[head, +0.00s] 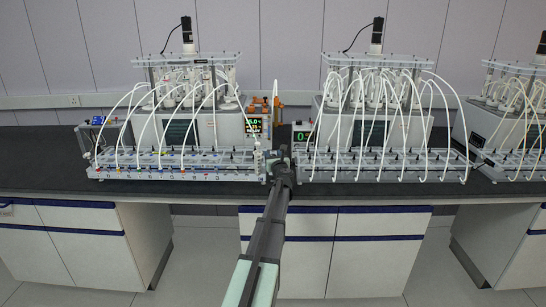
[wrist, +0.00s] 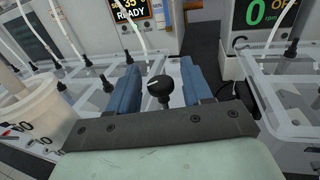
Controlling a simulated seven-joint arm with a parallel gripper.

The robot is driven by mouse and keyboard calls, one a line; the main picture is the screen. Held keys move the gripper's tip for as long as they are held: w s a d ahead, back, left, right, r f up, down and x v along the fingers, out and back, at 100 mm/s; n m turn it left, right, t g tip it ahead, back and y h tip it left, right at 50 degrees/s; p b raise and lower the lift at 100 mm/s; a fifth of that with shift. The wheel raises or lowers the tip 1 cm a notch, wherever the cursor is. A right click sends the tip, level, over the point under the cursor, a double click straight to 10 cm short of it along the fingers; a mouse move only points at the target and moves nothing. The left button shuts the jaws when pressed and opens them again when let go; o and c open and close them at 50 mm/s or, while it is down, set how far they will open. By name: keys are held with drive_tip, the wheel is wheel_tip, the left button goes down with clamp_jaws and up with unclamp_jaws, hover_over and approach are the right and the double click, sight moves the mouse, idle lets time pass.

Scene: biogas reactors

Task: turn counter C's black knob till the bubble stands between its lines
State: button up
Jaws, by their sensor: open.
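The black knob (wrist: 160,88) shows in the wrist view as a round cap with a white line across it, on a dark stem. My gripper (wrist: 158,76) is open, with one blue finger to the left of the knob and one to the right. Gaps show on both sides, so neither finger appears to touch it. In the head view my gripper (head: 280,156) is at the right end of the left clear counter row (head: 130,172). I cannot make out the bubble, its lines or a letter C in either view; my gripper covers part of the area.
A whitish cup (wrist: 42,112) stands close on the left in the wrist view. A READY display (wrist: 130,10) and a green-digit display (wrist: 264,14) are behind. Another counter row (head: 380,176) lies to the right, with white tubes arching over it. The bench front is clear.

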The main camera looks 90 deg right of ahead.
drive_tip(key=v, duration=1.3)
drive_tip(key=shift+a, duration=0.3)
drive_tip(key=shift+s+n, duration=0.1)
drive_tip(key=shift+n, duration=0.2)
